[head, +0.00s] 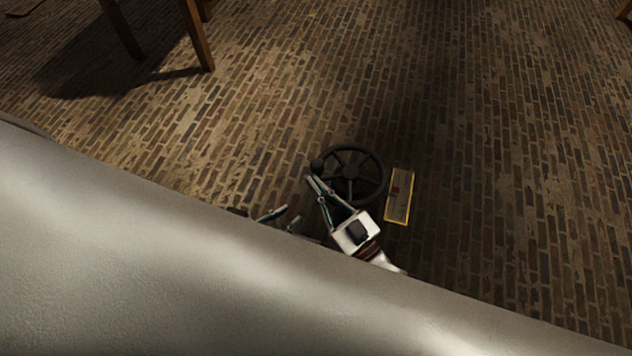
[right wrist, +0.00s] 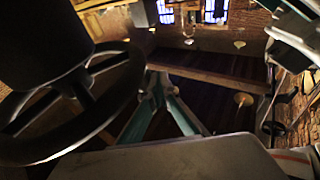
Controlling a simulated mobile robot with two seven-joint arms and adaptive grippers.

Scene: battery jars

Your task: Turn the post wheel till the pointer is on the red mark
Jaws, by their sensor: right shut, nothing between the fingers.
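The black spoked post wheel (head: 377,177) lies below me in the head view, with a dark knob (head: 317,164) on its left rim. A yellow-edged plate (head: 399,207) with a small red mark (head: 396,190) is right of the wheel. I cannot make out the pointer. My right gripper (head: 314,180) is shut and empty, its tips just below the knob; contact is unclear. In the right wrist view the wheel (right wrist: 112,103) and large dark knob (right wrist: 45,40) are left of the shut fingertips (right wrist: 153,80). My left gripper (head: 291,214) is left of it, fingers apart, partly hidden.
My own pale arm link covers the lower left of the head view. Wooden furniture legs (head: 198,35) stand at the upper left. The brick floor (head: 510,130) is clear right of the plate. The right wrist view shows lit windows (right wrist: 190,12) far off.

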